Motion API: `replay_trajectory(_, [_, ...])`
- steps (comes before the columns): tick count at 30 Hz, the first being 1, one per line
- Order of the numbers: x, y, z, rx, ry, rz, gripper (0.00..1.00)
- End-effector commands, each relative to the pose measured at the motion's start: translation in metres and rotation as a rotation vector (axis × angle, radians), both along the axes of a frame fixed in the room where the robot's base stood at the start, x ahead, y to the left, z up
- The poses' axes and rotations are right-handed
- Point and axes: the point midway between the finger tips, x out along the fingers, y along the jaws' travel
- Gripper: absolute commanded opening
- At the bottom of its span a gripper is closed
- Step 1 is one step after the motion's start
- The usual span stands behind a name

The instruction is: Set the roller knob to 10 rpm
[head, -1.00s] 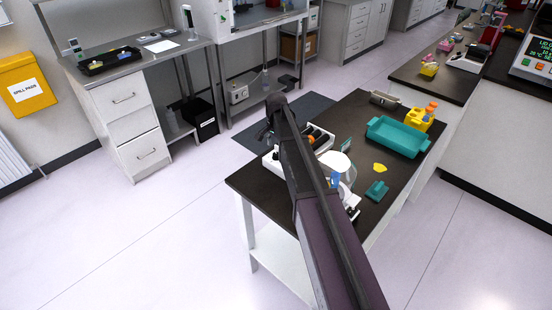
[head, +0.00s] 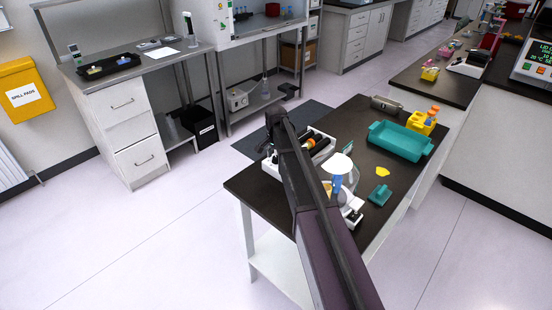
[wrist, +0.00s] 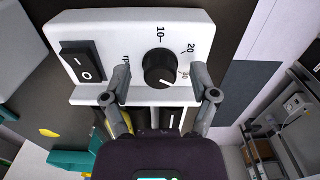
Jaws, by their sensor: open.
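The roller knob (wrist: 159,68) is a round black dial on the white front panel (wrist: 205,30) of the roller device, which also shows on the dark bench in the head view (head: 322,146). Its white mark appears to point to the lower right, away from the printed 10 above it and 20 at upper right. A third number at right is partly hidden by a finger. My gripper (wrist: 160,98) is open, its fingertips apart on either side below the knob, with nothing between them. In the head view my arm hides part of the device.
A black rocker switch (wrist: 80,62) sits left of the knob. Floor to the left is clear.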

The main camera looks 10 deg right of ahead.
Motion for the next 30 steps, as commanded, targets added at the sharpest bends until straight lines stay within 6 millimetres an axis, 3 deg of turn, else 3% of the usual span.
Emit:
replay_trajectory(2, [0.0001,0.0001,0.0001,0.000,0.000,0.000,0.76])
replay_trajectory(9, [0.0001,0.0001,0.0000,0.000,0.000,0.000,0.05])
replay_trajectory(10, [-0.0001,0.0001,0.0000,0.000,0.000,0.000,0.00])
replay_trajectory(22, [-0.0004,-0.0002,-0.0001,-0.001,0.001,0.031,0.00])
replay_trajectory(30, [-0.0008,-0.0004,-0.0002,0.000,0.001,0.154,0.00])
